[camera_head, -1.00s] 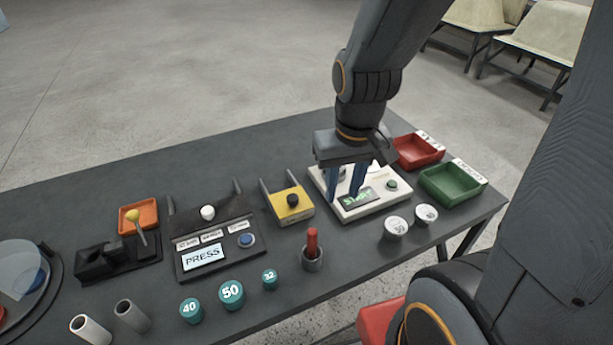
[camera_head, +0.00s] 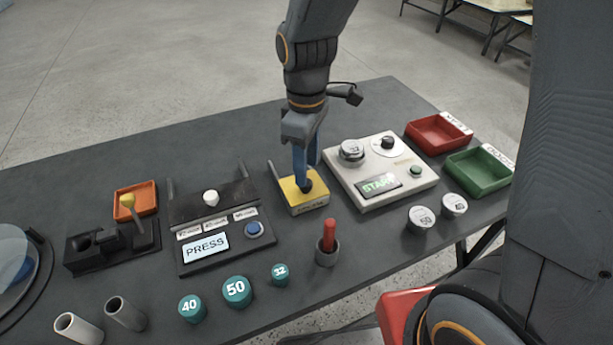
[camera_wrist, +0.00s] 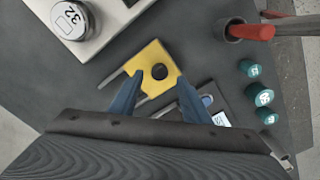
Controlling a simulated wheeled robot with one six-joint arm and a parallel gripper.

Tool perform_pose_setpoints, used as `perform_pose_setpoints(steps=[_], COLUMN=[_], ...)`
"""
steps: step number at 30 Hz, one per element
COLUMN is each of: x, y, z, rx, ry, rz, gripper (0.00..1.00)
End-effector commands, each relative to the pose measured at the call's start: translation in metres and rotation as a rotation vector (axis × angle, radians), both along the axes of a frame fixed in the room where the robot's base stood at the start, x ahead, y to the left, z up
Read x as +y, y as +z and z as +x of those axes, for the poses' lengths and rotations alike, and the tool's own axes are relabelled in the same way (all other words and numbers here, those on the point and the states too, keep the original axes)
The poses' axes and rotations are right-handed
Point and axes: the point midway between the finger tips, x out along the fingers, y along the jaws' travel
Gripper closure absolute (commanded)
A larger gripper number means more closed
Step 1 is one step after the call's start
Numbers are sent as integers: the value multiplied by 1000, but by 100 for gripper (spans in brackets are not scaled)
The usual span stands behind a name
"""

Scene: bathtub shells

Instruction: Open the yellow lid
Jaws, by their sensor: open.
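The yellow lid (camera_head: 290,190) is a small square plate with a dark round knob (camera_wrist: 159,71) on top, between two grey posts on the table. It looks flat and closed. It also shows in the wrist view (camera_wrist: 143,63). My gripper (camera_head: 306,180) points down over the lid, its blue fingers around the knob in the head view. In the wrist view the two fingers are spread apart with the knob ahead, between their lines. The fingers hide part of the knob in the head view, and I cannot tell whether they touch it.
A white device with a START screen (camera_head: 378,185) stands close right of the lid. A black PRESS panel (camera_head: 228,250) is at its left. A grey cup with a red stick (camera_head: 327,245) stands in front. Red (camera_head: 437,133) and green (camera_head: 478,172) trays lie at right.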

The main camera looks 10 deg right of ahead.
Motion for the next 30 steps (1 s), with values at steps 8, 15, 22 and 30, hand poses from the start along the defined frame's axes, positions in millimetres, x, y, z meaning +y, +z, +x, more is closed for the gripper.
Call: perform_pose_setpoints(steps=[8,15,22,30], x=[-1,-1,-1,-1], y=[-34,-42,-42,-42], z=[0,0,0,0], rx=[1,-1,-1,-1], ry=[-4,-5,-5,-5], rz=[0,0,0,0], gripper=[57,57,65,100])
